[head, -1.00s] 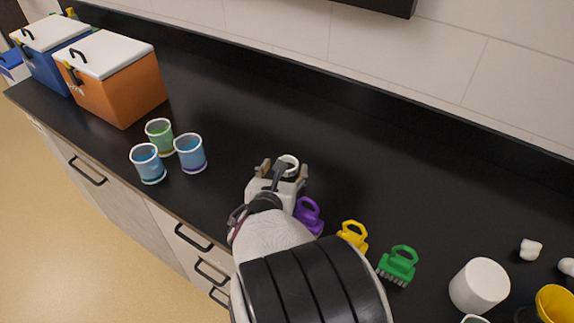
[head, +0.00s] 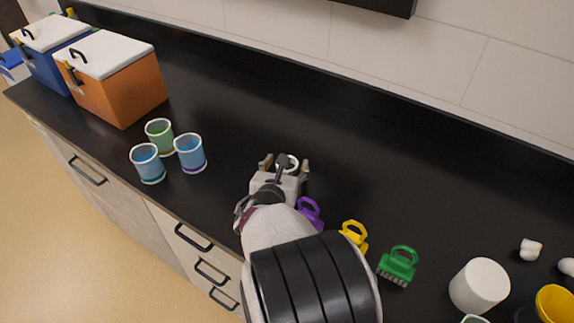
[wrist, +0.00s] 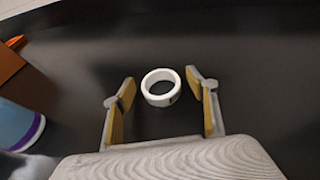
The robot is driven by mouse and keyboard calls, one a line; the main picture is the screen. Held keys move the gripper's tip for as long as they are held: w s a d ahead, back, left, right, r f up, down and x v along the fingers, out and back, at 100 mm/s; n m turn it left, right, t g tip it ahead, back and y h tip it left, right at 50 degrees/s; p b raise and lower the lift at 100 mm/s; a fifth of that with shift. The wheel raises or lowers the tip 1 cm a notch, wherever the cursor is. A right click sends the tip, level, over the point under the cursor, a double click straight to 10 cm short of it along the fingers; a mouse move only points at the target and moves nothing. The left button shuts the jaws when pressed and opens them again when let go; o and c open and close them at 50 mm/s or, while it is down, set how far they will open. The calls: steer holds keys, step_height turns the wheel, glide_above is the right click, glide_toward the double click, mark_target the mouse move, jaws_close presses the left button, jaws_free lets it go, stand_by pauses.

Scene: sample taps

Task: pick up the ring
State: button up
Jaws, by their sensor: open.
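The white ring (wrist: 147,91) lies on the black counter in the wrist view, slightly beyond and between the fingertips. My gripper (wrist: 161,88) is open, with one yellow-padded finger on each side of the ring and a gap on both sides. The ring is apart from both pads. In the head view, the ring (head: 293,162) shows just past my gripper (head: 284,166), partly covered by it.
Blue and green cups (head: 190,153) stand to the left, near an orange cooler (head: 125,90). Purple (head: 311,211), yellow (head: 361,238) and green (head: 397,266) brushes lie to the right, close to my arm. A white cylinder (head: 480,286) stands farther right. The counter behind the ring is clear.

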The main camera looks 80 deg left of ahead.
steer(key=c, duration=1)
steer(key=shift+r, duration=0.1)
step_height(320, 180, up, 10)
stand_by(0.6)
